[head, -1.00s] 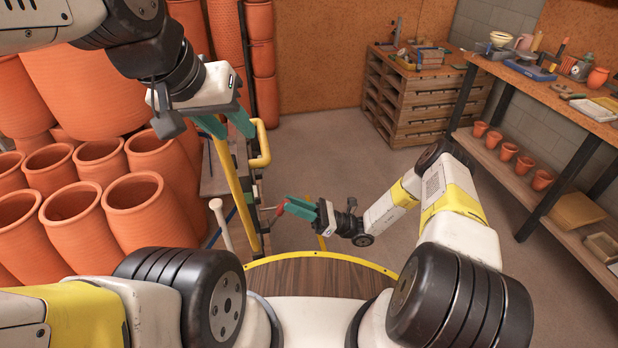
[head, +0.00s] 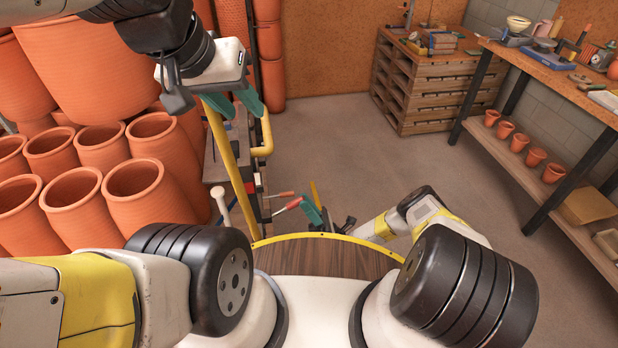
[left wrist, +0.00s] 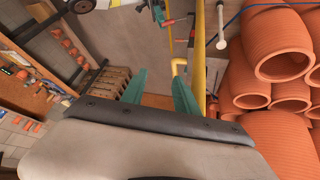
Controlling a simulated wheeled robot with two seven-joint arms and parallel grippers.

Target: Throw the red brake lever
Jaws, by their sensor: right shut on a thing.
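The red brake lever (head: 290,205) shows as a short red handle low in front of me, beside the yellow-railed frame. My right gripper (head: 303,207) has its green fingers at this handle and is shut on it; its wrist is partly hidden behind my curved front edge. The lever (left wrist: 171,21) and the right gripper's green fingers also show at the top of the left wrist view. My left gripper (head: 236,103) is open and empty, above and left of the lever, near the yellow rail. Its two fingers stand apart in the left wrist view (left wrist: 160,92).
A second thin red-tipped lever (head: 279,194) lies just beyond the first. A pale knobbed lever (head: 222,201) and yellow rails (head: 228,150) stand to the left. Terracotta pots (head: 137,190) fill the left side. A workbench (head: 545,72) stands right. The middle floor is clear.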

